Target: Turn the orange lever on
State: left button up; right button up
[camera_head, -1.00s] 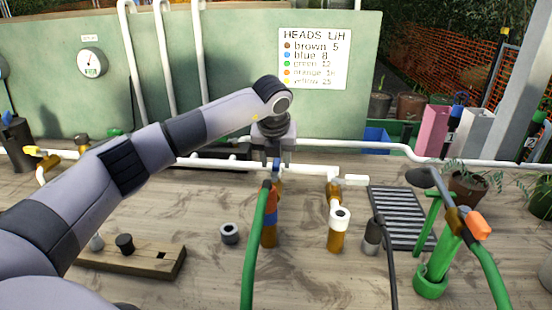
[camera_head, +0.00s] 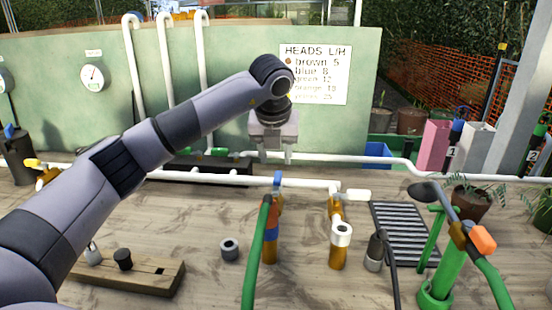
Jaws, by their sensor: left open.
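My left gripper (camera_head: 275,157) is open and empty, its fingers pointing down above the white pipe. Below it, the blue lever (camera_head: 277,180) stands upright on a brass valve. An orange block-shaped piece (camera_head: 482,238) sits on a tool at the green stand, far right; I cannot tell if it is the orange lever. No other clearly orange lever shows. A white lever (camera_head: 357,194) lies sideways on the valve to the right, and a yellow lever (camera_head: 33,163) is at the far left. My right gripper is out of view.
A green hose (camera_head: 256,250) rises at the centre. A wooden block with pegs (camera_head: 165,276) lies front left, and a grey ring (camera_head: 229,249) lies on the table. A black grate (camera_head: 405,230) is right of centre. A sign (camera_head: 316,75) hangs on the green wall.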

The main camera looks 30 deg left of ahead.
aim_at(481, 239)
jog(key=k, duration=1)
